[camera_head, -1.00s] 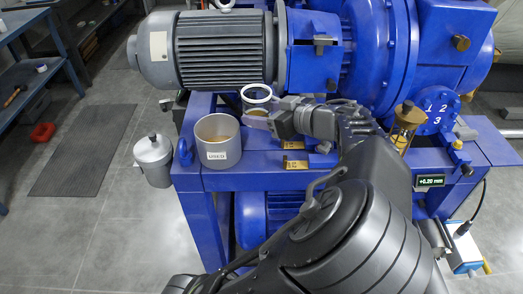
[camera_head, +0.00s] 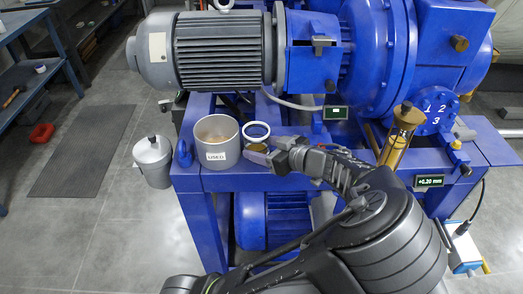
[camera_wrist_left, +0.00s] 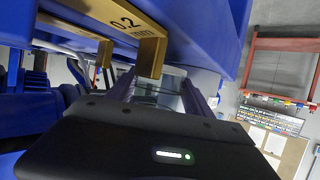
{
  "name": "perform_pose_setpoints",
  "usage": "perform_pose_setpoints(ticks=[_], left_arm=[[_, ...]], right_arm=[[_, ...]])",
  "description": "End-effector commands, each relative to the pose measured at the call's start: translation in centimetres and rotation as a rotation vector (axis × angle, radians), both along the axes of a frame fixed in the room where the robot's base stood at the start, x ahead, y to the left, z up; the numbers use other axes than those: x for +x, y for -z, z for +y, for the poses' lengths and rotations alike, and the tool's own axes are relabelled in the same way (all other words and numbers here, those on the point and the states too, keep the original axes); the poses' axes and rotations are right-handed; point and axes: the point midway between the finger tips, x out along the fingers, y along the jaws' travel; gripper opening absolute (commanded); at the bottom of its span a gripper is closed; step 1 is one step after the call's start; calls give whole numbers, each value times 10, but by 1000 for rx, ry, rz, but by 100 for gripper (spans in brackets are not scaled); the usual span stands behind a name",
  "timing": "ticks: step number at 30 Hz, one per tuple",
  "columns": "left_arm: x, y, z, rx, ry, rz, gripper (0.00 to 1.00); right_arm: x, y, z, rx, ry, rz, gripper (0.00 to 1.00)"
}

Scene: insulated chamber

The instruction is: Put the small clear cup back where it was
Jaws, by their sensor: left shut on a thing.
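The small clear cup (camera_head: 257,138) has a white rim and something amber shows at its lower part. In the head view it is just right of the grey pot, over the blue frame's top. My left gripper (camera_head: 256,153) is shut on its near side. In the left wrist view the clear cup (camera_wrist_left: 160,88) shows between the fingers, partly behind a brass piece. I cannot tell whether the cup touches the surface below. My right gripper is not in view.
A grey pot labelled USED (camera_head: 217,155) stands close to the left of the cup. A lidded grey can (camera_head: 153,163) is further left. A brass-coloured cylinder (camera_head: 400,135) stands right. A brass 0.2 mm piece (camera_wrist_left: 149,55) is near the fingers. The motor (camera_head: 222,50) is behind.

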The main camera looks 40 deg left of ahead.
Motion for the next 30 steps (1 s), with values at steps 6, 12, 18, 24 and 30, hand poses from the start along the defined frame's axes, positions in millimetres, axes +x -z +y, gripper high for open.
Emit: perform_pose_setpoints(ticks=[6, 12, 18, 24, 30], left_arm=[[0, 13, 0, 0, -1, 0, 6], [0, 14, 0, 0, 0, 0, 6], [0, 14, 0, -1, 0, 0, 70], [0, 14, 0, -1, 0, 0, 81], [0, 14, 0, -1, 0, 0, 81]], right_arm=[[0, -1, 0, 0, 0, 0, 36], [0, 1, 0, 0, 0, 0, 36], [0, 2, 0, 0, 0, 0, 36], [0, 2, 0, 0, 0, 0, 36], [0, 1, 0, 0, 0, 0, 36]])
